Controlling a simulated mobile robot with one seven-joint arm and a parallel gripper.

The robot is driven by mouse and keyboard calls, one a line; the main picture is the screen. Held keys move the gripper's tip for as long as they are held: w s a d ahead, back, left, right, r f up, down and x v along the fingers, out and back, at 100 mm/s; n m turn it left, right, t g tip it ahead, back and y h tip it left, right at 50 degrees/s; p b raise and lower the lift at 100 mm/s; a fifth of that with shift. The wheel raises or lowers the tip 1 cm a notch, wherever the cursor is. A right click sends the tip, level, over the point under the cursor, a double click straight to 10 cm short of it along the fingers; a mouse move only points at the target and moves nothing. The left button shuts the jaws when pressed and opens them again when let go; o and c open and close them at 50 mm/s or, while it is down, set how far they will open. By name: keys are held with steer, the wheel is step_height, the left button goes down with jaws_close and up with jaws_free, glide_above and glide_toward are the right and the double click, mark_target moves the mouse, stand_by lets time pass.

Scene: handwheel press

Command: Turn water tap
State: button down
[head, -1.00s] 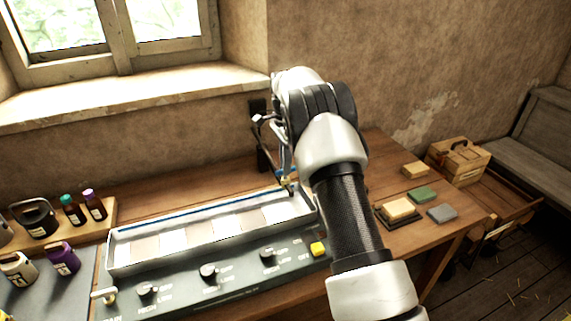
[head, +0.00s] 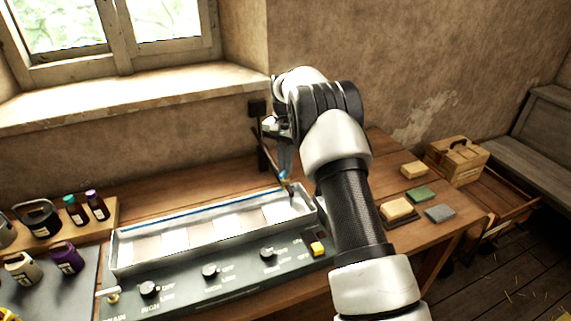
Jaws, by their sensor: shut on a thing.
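The water tap (head: 286,187) stands at the right end of the long metal tray, against the wall side. Its small brass-coloured end hangs over the tray, and much of it is hidden behind my arm. My gripper (head: 284,150) is at the tap's upper part, under my bent wrist, and is shut on it. The fingers are small and partly hidden, so the exact grip does not show clearly.
The tray (head: 113,252) holds pale panels above a control panel with several knobs (head: 209,271) and a yellow button (head: 318,249). Bottles (head: 75,211) stand at left. Sponges (head: 397,209) and a wooden box (head: 457,161) are at right.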

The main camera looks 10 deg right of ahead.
steer(key=shift+n, duration=0.6)
steer(key=c, duration=1.8)
jaws_free()
steer(key=shift+c, duration=0.2)
step_height(320, 180, up, 18)
steer(key=p, duration=0.1)
steer(key=shift+f, duration=0.25)
